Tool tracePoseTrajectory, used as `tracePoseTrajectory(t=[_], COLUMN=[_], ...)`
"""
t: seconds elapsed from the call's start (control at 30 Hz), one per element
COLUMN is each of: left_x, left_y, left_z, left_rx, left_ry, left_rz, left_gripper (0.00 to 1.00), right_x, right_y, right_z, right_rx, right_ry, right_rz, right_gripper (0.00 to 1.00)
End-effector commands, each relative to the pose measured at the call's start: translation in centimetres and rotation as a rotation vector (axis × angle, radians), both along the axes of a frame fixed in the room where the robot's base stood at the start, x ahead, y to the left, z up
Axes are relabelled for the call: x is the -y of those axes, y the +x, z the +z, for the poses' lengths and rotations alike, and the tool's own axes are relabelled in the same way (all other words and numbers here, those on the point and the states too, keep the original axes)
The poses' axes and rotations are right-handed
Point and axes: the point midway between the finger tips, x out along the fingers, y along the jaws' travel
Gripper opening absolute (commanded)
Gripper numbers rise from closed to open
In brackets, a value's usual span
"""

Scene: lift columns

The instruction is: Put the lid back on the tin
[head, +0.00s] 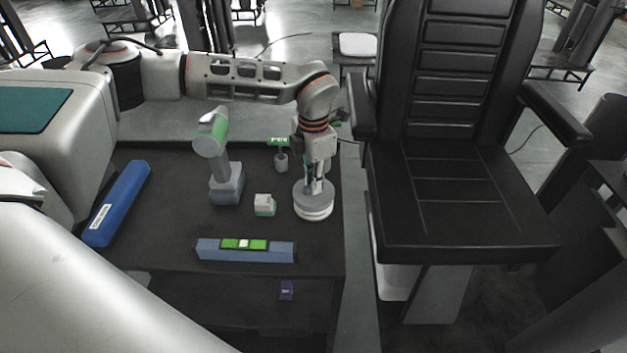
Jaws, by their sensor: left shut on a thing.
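My left gripper (318,186) points down and is shut on the lid (301,193), a round grey disc, with its fingertips at the middle of the disc. The tin (314,214), round and whitish with dark marks on its side, shows directly under the lid near the table's right edge. The lid looks level and lined up with the tin; I cannot tell whether it is fully seated. The gripper hides part of the lid's top. My right gripper is not in view.
The dark table (170,240) holds a green-and-grey drill (226,180), a small green-and-white box (264,205), a blue level (245,250), a long blue case (117,204) and a small green-topped tool (280,157). A black chair (460,190) stands close on the right.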

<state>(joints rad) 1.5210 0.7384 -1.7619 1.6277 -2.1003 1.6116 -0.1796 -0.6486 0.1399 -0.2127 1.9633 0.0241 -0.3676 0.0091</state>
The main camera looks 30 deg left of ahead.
Motion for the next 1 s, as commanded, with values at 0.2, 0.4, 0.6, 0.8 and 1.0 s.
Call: tracePoseTrajectory(t=[0.2, 0.4, 0.6, 0.8, 1.0], left_x=[0.01, 0.01, 0.01, 0.00, 0.00], left_y=[0.02, 0.00, -0.01, -0.01, -0.01], left_z=[0.00, -0.01, -0.02, -0.03, -0.03], left_rx=[0.001, 0.000, 0.000, 0.000, 0.000], left_ry=[-0.001, 0.000, 0.000, 0.000, 0.000], left_rz=[0.000, 0.000, 0.000, 0.000, 0.000], left_gripper=[0.00, 0.14, 0.31, 0.47, 0.47], right_x=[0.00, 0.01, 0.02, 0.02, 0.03], right_y=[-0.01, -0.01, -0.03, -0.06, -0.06], right_z=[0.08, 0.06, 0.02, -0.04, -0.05], right_rx=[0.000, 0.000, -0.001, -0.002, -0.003], right_ry=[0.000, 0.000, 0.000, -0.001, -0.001], right_rz=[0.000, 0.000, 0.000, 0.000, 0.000], right_gripper=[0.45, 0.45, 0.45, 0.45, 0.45])
